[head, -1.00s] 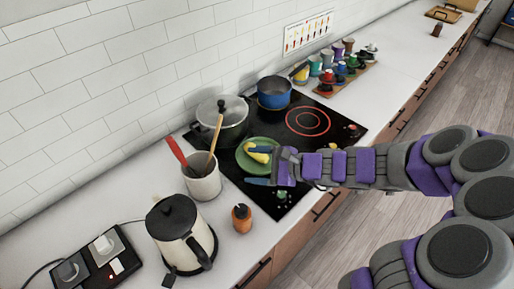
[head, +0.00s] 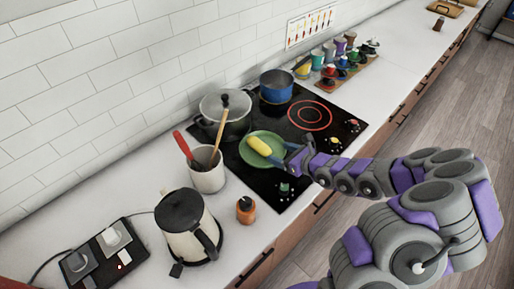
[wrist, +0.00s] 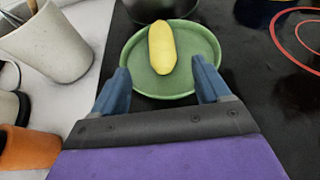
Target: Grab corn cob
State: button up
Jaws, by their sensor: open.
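The yellow corn cob (head: 259,145) lies on a round green plate (head: 250,158) on the black stovetop. In the wrist view the corn cob (wrist: 162,47) points lengthwise away from me, left of the middle of the green plate (wrist: 204,45). My gripper (head: 288,158) is at the plate's right edge in the head view. In the wrist view my gripper (wrist: 160,78) is open, its two blue fingers spread over the near rim of the plate. The corn cob is ahead of the fingertips, with nothing between them and it. Its whole length shows.
A grey lidded pot (head: 226,112) and a blue pot (head: 276,86) stand behind the plate. A white utensil crock (head: 207,178), a kettle (head: 186,222) and an orange-brown bottle (head: 245,211) stand to the left. Cups (head: 329,52) stand beyond the stove.

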aim_at(263, 146)
jog(key=x, duration=0.4)
jog(key=b+x, duration=0.1)
jog(key=x, duration=0.1)
jog(key=shift+w+d+f, duration=0.15)
jog(key=shift+w+d, duration=0.1)
jog(key=shift+d, duration=0.1)
jog(key=shift+w+a+f, duration=0.15)
jog(key=shift+w+a, duration=0.05)
jog(key=shift+a, duration=0.5)
jog(key=b+x, duration=0.1)
jog(key=x, duration=0.2)
jog(key=shift+w+a+f, duration=0.1)
jog(key=shift+a, duration=0.1)
jog(key=shift+w+a+f, duration=0.1)
jog(key=shift+w+a, duration=0.15)
jog(key=shift+w, duration=0.2)
jog(key=shift+a, duration=0.1)
jog(key=c, duration=1.2)
jog(key=shift+o, duration=0.2)
